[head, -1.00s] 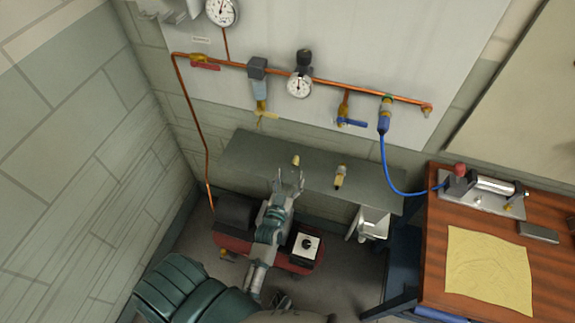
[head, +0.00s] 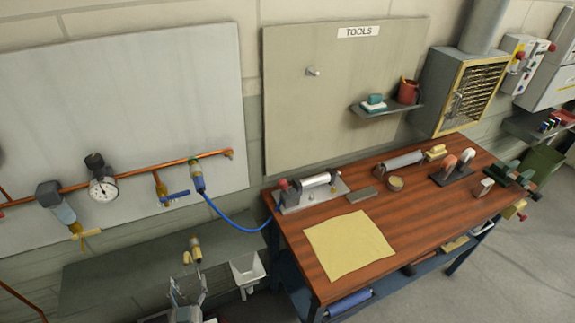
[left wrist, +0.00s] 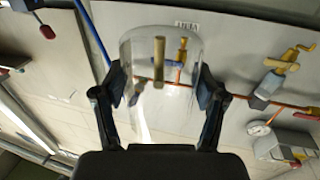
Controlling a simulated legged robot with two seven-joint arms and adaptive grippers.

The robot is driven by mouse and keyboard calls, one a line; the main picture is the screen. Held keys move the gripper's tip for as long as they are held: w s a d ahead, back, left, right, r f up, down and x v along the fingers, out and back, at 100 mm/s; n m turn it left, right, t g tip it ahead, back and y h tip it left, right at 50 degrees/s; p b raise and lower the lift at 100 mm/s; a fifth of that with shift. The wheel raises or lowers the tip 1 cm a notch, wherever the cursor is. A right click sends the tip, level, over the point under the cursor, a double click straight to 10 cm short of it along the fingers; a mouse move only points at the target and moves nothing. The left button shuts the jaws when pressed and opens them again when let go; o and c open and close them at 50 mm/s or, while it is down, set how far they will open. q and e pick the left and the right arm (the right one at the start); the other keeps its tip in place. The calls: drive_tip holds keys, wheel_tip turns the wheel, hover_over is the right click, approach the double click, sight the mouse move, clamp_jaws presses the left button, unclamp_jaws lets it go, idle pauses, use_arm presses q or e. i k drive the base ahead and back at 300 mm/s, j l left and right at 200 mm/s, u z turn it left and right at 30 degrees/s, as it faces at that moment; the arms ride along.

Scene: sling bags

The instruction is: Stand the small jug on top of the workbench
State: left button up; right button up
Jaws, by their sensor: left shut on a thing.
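My left gripper (head: 187,285) is shut on a clear, see-through vessel (left wrist: 140,62), which looks like the small jug. In the left wrist view the two dark fingers (left wrist: 160,92) press on its sides, and a tan upright bar shows at it. In the head view the vessel is hardly visible; only a small tan piece shows at the fingertips. The gripper is low at the left, over the grey bench and well left of the workbench. The workbench (head: 300,245) has a reddish wooden top. My right gripper is not in view.
On the workbench are a yellow cloth (head: 350,245), a metal fixture (head: 312,190), a grey block (head: 360,195) and several tools farther right. A red mug (head: 408,90) stands on a wall shelf. The front right top has bare room.

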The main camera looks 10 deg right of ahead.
sight(417, 219)
drive_tip(key=l, duration=0.55)
drive_tip(key=k+l+u, duration=0.15)
drive_tip(key=l, duration=0.95)
drive_tip(key=l+u, duration=0.1)
drive_tip(key=l, duration=0.45)
drive_tip(key=k+l+u, duration=0.1)
drive_tip(key=l, duration=0.45)
drive_tip(key=l+u, duration=0.15)
drive_tip(key=l, duration=1.7)
